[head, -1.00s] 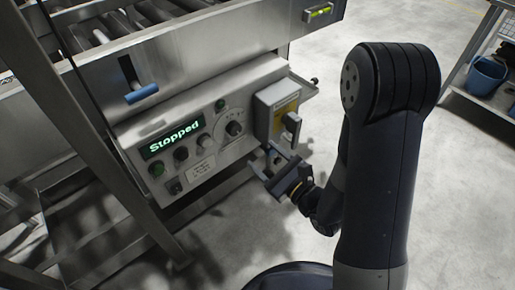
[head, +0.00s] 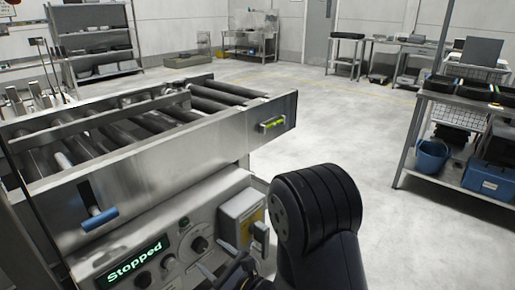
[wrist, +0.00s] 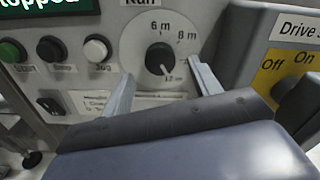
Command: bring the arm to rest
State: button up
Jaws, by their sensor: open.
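My gripper (wrist: 160,90) is open in the wrist view, its two fingers apart on either side of a black rotary knob (wrist: 160,59) on the control panel (wrist: 75,85). Nothing is between the fingers that I can see held; whether they touch the panel I cannot tell. In the head view my gripper (head: 232,262) is low in front of the panel, partly cut off by the bottom edge.
A grey switch box (head: 240,212) with a yellow plate stands right of the knob. Above the panel is a roller conveyor (head: 190,115) with a blue-handled lever (head: 99,219). A shelf unit with a blue bucket (head: 432,157) stands at right. The floor between is clear.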

jog(key=shift+x, duration=1.35)
